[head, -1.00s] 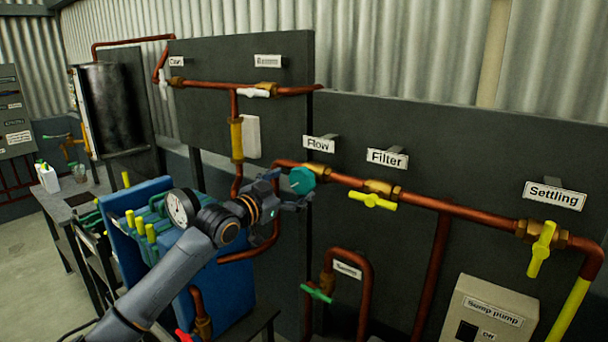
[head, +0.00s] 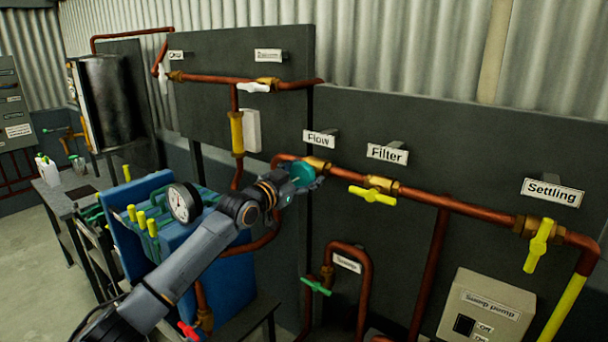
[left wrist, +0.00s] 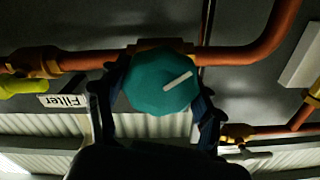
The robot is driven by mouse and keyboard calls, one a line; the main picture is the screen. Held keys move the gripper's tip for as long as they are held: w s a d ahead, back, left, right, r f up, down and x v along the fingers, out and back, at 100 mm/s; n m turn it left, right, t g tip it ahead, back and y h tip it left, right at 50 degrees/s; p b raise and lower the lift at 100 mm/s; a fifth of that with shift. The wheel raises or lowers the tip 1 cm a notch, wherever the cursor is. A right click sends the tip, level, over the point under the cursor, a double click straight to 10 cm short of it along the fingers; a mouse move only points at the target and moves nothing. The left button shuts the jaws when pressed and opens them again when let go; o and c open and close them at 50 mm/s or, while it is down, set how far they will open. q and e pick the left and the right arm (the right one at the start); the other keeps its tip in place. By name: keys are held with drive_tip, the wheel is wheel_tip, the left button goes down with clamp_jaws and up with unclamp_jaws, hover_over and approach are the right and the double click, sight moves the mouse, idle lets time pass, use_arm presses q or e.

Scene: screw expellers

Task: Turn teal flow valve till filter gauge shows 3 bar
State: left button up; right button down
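The teal flow valve (head: 302,174) is a round knob on the copper pipe, below the "Flow" sign (head: 319,139). My left gripper (head: 300,186) is at the knob. In the left wrist view the knob (left wrist: 160,82) sits between the two spread fingers, close to both; firm contact cannot be made out. A white mark on the knob slants up to the right there. A round white gauge (head: 184,203) shows left of my gripper, its reading too small to tell and no label visible on it. My right gripper is not in view.
A yellow valve (head: 372,195) sits under the "Filter" sign (head: 387,153), and another yellow valve (head: 539,244) under "Settling". A green valve (head: 316,287) is below. A blue panel (head: 225,275) stands behind my left arm. The dark board lies close behind the pipes.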

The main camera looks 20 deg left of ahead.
use_arm(q)
drive_tip(key=n+p, duration=0.1)
drive_tip(key=n, duration=0.2)
drive_tip(key=o, duration=1.2)
drive_tip(key=v, duration=1.2)
drive_tip(key=shift+r, duration=0.1)
